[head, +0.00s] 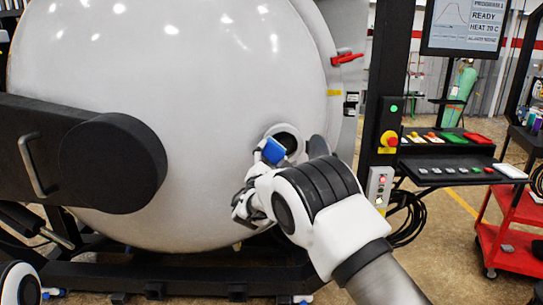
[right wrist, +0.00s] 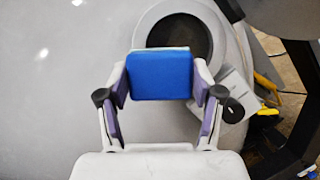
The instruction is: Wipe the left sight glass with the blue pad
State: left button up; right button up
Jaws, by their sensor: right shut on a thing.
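The blue pad (head: 273,151) is held between the two fingers of my right gripper (head: 261,166). It also shows in the right wrist view (right wrist: 161,76), gripped at its left and right sides. A round sight glass (head: 289,139) with a dark centre and pale ring sits on the big pale furnace door. In the right wrist view the sight glass (right wrist: 188,27) is just behind and above the pad, which covers its lower left part. I cannot tell whether the pad touches the glass. The fingers of my left gripper do not show.
The furnace door (head: 180,65) fills the left and middle, with a dark hinge arm (head: 110,160) across it. A red handle (head: 346,58) is at its right edge. A control panel (head: 445,157) and a red cart (head: 510,240) stand at the right.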

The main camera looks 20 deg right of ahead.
jog(key=shift+w+d+b, duration=0.25)
jog(key=shift+w+b, duration=0.65)
jog(key=shift+w, duration=0.05)
